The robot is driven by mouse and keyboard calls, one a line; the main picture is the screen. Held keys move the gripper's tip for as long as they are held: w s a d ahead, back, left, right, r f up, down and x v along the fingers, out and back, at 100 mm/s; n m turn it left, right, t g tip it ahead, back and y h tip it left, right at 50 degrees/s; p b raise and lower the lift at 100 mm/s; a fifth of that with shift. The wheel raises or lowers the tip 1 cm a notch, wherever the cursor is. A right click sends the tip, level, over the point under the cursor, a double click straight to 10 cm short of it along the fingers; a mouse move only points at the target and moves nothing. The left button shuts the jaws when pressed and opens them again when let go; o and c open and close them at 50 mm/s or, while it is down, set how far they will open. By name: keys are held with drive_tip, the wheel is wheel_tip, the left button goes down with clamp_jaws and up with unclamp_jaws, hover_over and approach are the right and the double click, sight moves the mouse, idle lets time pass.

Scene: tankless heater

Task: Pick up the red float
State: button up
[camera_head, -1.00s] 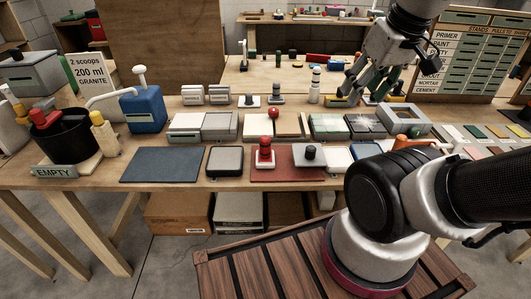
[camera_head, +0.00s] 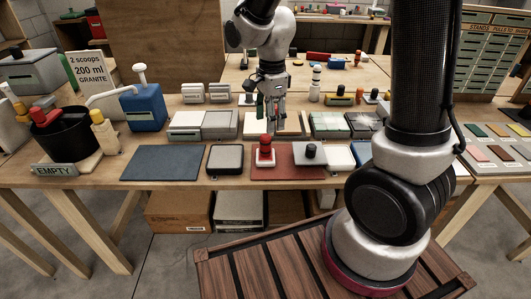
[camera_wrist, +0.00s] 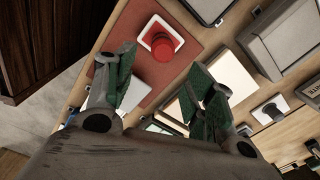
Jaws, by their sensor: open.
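A float with a red handle on a white square base (camera_head: 265,154) stands upright at the left part of the red mat (camera_head: 285,174) on the bench. In the wrist view the red float (camera_wrist: 161,42) shows beyond and between the fingers, its red top towards the camera. My gripper (camera_head: 271,122) points down behind and above the float in the head view, apart from it. Its green-padded fingers (camera_wrist: 162,92) are spread and hold nothing. A dark-knobbed float (camera_head: 310,154) stands on the mat to the right.
A grey-topped tray (camera_head: 226,160) lies left of the mat, and a dark blue mat (camera_head: 160,163) further left. Pale blocks and grey boxes (camera_head: 221,124) stand behind. A black bucket (camera_head: 65,141) of tools and a blue jug (camera_head: 143,108) stand at the left.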

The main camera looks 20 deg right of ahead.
sight(265, 146)
drive_tip(key=shift+m, duration=0.8)
drive_tip(key=f, duration=0.1)
drive_tip(key=a+f, duration=0.1)
drive_tip(key=f, duration=0.1)
drive_tip(key=shift+w+a+f, duration=0.3)
drive_tip(key=shift+w+a, duration=0.05)
drive_tip(key=f, duration=0.7)
drive_tip(key=shift+s+d, duration=0.2)
drive_tip(key=shift+s, duration=0.1)
drive_tip(key=shift+r, duration=0.1)
clamp_jaws()
